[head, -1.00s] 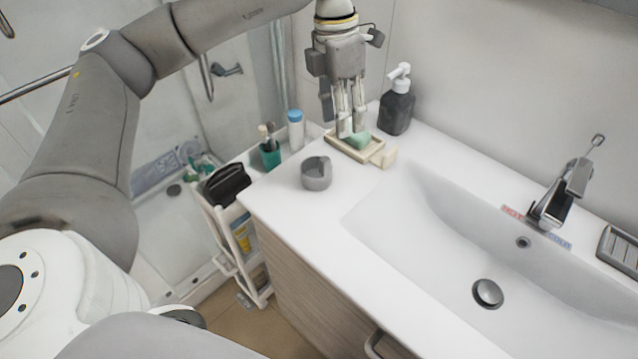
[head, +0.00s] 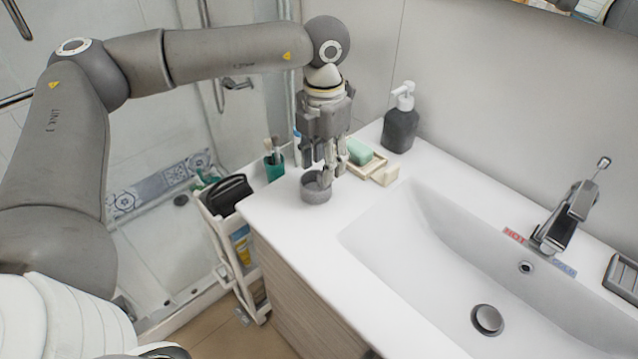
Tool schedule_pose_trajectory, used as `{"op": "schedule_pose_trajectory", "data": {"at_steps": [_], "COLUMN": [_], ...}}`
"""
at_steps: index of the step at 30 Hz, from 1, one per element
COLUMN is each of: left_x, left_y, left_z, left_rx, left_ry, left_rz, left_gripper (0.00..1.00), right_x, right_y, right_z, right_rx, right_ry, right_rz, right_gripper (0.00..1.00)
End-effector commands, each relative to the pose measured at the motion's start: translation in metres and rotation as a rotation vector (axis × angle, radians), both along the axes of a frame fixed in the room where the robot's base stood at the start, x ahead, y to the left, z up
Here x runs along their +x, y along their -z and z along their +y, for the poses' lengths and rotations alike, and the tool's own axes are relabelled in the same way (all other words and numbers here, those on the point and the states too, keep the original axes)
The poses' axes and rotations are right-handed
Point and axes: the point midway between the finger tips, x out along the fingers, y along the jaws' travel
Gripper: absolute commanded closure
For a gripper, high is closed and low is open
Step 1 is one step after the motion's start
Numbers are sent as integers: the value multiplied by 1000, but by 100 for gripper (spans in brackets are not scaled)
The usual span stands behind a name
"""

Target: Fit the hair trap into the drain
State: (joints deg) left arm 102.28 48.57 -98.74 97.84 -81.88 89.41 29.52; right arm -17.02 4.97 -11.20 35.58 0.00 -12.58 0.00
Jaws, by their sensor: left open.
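A small grey round cup-like piece (head: 315,194), which looks like the hair trap, stands on the white counter near its left end. My left gripper (head: 328,182) is open and points down. Its fingertips are at the cup's rim and cover part of it; I cannot tell whether they touch it. A dark round drain (head: 181,200) lies in the shower floor at the left. The sink drain (head: 487,320) has a metal stopper in it. My right gripper is not in view.
A soap dish (head: 366,169) with green soap (head: 359,151), a cream block (head: 385,175) and a dark pump bottle (head: 401,124) stand behind the cup. A white cart (head: 236,268) stands left of the counter. The counter's front left is clear.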

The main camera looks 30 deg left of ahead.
Motion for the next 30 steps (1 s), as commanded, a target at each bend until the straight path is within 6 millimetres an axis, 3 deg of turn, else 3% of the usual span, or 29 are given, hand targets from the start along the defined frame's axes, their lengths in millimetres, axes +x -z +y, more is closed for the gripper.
{"op": "schedule_pose_trajectory", "data": {"at_steps": [6, 14, 24, 30], "left_x": [-1, -1, -1, -1], "left_y": [27, 32, 31, 31], "left_z": [-2, -2, -2, -2], "left_rx": [0, 1, 1, 1], "left_ry": [1, 1, 1, 1], "left_rz": [1, 0, -1, -1], "left_gripper": [59, 59, 100, 100], "right_x": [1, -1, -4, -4], "right_y": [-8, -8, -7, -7], "right_z": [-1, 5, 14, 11], "right_rx": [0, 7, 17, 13], "right_ry": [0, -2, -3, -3], "right_rz": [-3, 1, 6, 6], "right_gripper": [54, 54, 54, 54]}}
